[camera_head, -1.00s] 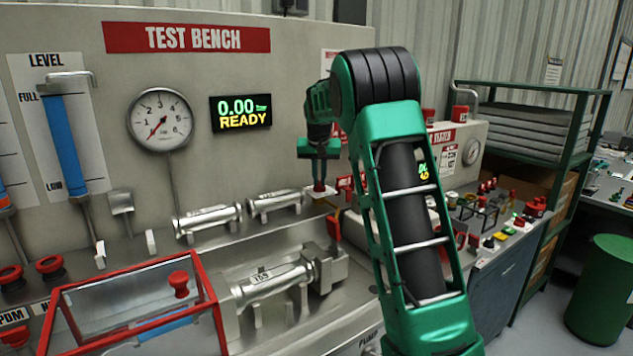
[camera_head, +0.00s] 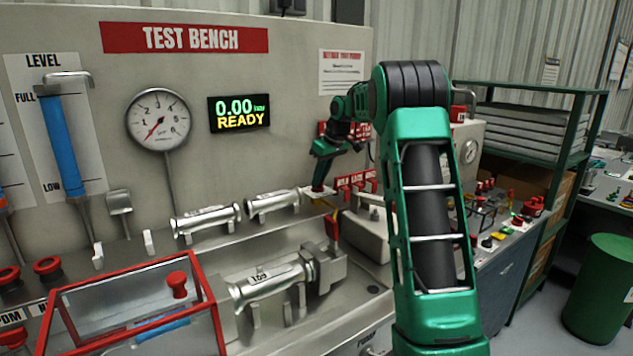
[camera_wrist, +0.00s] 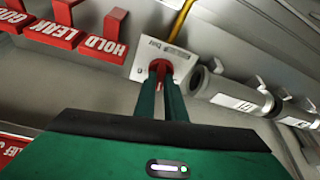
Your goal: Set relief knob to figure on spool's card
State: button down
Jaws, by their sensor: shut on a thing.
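The small red relief knob (camera_wrist: 160,66) sits on a white plate marked "bar" (camera_wrist: 178,55) in the wrist view. My gripper (camera_wrist: 162,84) is shut on the knob, with one green finger on each side of it. In the head view my gripper (camera_head: 318,184) reaches down to the same plate at the bench's right end, and the knob is mostly hidden. A metal spool (camera_head: 272,283) with a small tag lies clamped in the bench trough. Two more spools (camera_head: 205,220) (camera_head: 274,203) lie on the ledge behind. Their tags are too small to read surely.
The display (camera_head: 240,113) reads 0.00 and READY. The gauge (camera_head: 158,119) needle points low left. Red tags reading HOLD (camera_wrist: 103,38) and LEAK (camera_wrist: 57,34) stand beside the plate. A red-framed clear guard (camera_head: 130,305) is at front left.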

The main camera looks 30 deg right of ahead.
jog(key=shift+w+r+n, duration=0.1)
jog(key=shift+w+n, duration=0.05)
jog(key=shift+n, duration=0.45)
jog(key=shift+y, duration=0.3)
jog(key=c, duration=1.8)
grip_release()
jog(key=shift+s+d+r, duration=0.1)
jog(key=shift+s+r, duration=0.1)
jog(key=shift+r, duration=0.1)
jog(key=v, duration=1)
jog(key=shift+w, duration=0.1)
